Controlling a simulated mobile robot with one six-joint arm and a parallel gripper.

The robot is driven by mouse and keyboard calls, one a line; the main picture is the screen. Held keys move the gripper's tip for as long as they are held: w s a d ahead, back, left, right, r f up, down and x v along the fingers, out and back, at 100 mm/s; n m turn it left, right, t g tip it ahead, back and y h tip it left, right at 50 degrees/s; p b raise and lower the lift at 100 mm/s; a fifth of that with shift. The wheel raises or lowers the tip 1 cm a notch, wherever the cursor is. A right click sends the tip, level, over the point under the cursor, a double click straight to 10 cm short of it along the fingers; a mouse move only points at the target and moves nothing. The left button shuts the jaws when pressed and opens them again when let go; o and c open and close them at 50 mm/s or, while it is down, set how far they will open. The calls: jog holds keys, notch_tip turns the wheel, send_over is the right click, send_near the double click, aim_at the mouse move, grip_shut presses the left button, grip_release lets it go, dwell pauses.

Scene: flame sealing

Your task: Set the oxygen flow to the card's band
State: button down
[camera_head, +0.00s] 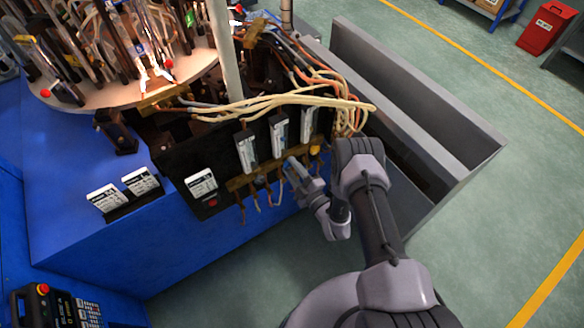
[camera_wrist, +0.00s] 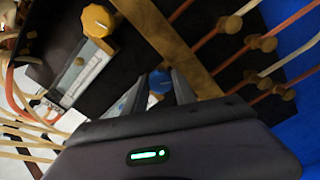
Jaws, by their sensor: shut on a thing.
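My gripper (camera_head: 293,166) is at the front of the dark flow panel (camera_head: 178,166), below the middle flowmeter (camera_head: 278,132). In the wrist view my gripper (camera_wrist: 160,88) has its two fingers on either side of a blue knob (camera_wrist: 160,80), shut on it. A yellow knob (camera_wrist: 98,20) sits beside a flowmeter tube (camera_wrist: 82,72) in the wrist view; the yellow knob (camera_head: 315,150) also shows right of my gripper. White cards (camera_head: 105,197) stand left of the panel, and another card (camera_head: 201,183) is on the panel. Their print and the float readings are too small to read.
Pale and orange hoses (camera_head: 290,101) arch over the panel, and short hoses hang below its brass bar (camera_head: 240,182). A lit round machine (camera_head: 130,92) with glass tubes stands at upper left. A grey trough (camera_head: 420,95) is close on the right. Green floor is open beyond.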

jog(key=shift+w+r+n, duration=0.15)
jog(key=shift+n, duration=0.35)
jog(key=c, duration=1)
grip_release()
jog(key=shift+a, duration=0.1)
jog(key=shift+c, duration=0.2)
jog(key=p+v, duration=0.3)
jog(key=v, duration=1.4)
jog(key=shift+s+p, duration=0.25)
jog(key=shift+p, duration=0.1)
jog(key=shift+w+d, duration=0.15)
jog(key=shift+d, duration=0.1)
